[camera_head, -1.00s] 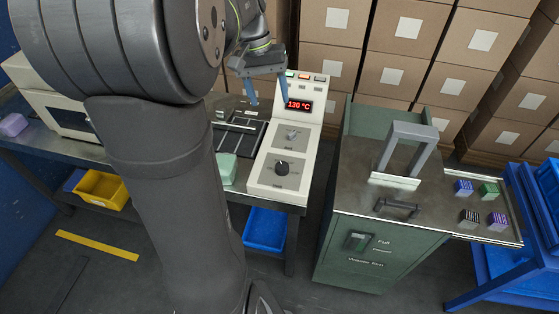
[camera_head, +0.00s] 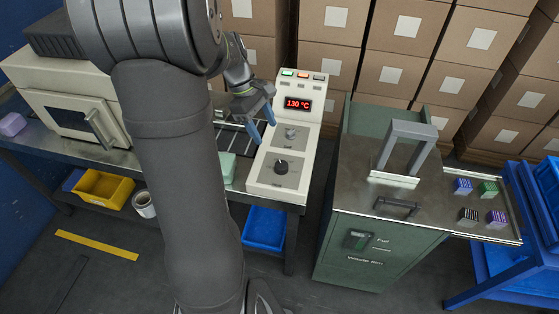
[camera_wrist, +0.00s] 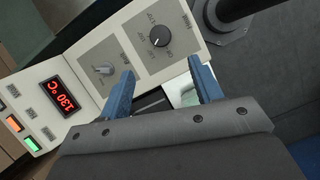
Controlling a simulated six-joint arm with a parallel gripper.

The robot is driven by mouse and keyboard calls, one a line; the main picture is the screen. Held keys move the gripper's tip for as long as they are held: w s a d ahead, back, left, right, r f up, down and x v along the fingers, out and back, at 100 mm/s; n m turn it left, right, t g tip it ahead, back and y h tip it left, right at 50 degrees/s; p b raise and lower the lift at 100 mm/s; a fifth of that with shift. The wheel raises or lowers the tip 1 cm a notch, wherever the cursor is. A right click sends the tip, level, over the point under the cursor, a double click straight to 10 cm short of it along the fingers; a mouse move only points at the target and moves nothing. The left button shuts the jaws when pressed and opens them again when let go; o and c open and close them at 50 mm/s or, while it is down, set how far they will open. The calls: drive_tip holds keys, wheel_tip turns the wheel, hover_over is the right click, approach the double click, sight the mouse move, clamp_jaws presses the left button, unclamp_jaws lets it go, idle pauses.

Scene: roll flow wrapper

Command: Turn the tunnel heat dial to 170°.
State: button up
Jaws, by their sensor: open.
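The cream control panel (camera_head: 258,183) carries a red display (camera_head: 298,104) reading 130 °C. The display also shows in the wrist view (camera_wrist: 64,97). My gripper (camera_head: 262,124) is open and empty above the panel's left edge. In the wrist view its blue fingers (camera_wrist: 162,72) are apart, and neither visibly grips a dial.
Lit buttons (camera_head: 303,75) line the panel's top. A pale green block (camera_head: 227,166) lies left of the panel. A green cabinet (camera_head: 340,235) with a grey arched handle (camera_head: 408,132) stands to the right. Stacked boxes (camera_head: 400,60) fill the back.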

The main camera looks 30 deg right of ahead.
sight(281, 165)
drive_tip(key=x, duration=1.2)
drive_tip(key=shift+s+d+f, duration=0.1)
drive_tip(key=shift+d+f, duration=0.05)
drive_tip(key=shift+f, duration=0.2)
drive_tip(key=c, duration=1)
